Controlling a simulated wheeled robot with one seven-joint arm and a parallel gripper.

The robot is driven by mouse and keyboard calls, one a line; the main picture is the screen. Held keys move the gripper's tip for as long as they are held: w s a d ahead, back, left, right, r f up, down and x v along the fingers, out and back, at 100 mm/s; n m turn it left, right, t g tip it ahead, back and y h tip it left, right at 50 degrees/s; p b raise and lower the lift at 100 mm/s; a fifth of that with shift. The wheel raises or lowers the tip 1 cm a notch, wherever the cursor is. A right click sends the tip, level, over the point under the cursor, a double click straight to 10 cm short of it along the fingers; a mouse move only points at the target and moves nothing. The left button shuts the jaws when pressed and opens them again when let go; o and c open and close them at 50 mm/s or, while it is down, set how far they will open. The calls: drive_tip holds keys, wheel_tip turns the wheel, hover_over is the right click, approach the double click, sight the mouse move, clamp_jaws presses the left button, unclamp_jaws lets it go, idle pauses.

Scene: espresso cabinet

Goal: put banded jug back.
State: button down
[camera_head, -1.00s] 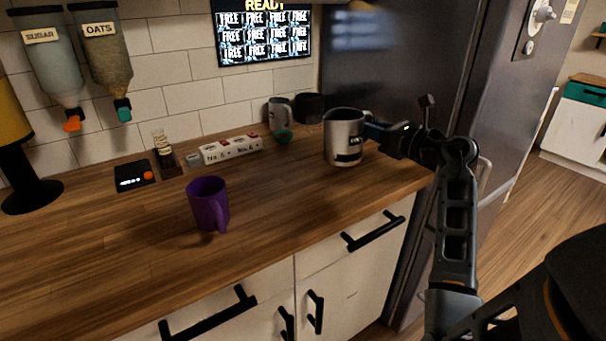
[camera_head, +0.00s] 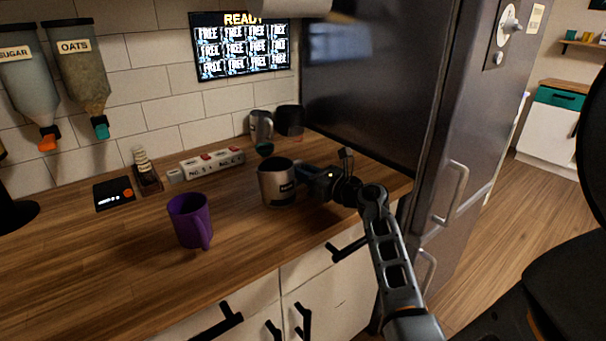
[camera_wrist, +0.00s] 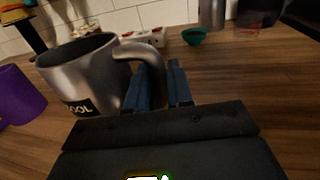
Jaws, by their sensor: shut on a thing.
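The banded jug (camera_head: 275,188) is a steel jug with a dark label band, upright over the right part of the wooden counter. My gripper (camera_head: 306,173) is at its right side, shut on its handle. In the wrist view the jug (camera_wrist: 90,72) fills the left side, with part of the word "COOL" legible on its black band. The blue fingers of my gripper (camera_wrist: 160,85) are at the handle (camera_wrist: 142,50). The jug's mouth is open, its inside dark. I cannot tell whether its base touches the counter.
A purple mug (camera_head: 188,222) stands left of the jug. Behind are a labelled power-strip-like block (camera_head: 212,164), a second steel jug (camera_head: 260,128), a teal cup (camera_head: 265,150) and a dark canister (camera_head: 289,121). The fridge (camera_head: 375,85) bounds the right. A scale (camera_head: 114,194) lies left.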

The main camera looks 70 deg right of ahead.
drive_tip(key=shift+f, duration=0.2)
drive_tip(key=shift+f, duration=0.15)
drive_tip(key=c, duration=1)
unclamp_jaws()
drive_tip(key=shift+s+r, duration=0.1)
drive_tip(key=shift+r, duration=0.1)
drive_tip(key=b+v, duration=0.1)
drive_tip(key=v, duration=1.1)
drive_tip(key=shift+b, duration=0.3)
drive_tip(key=shift+a, duration=0.15)
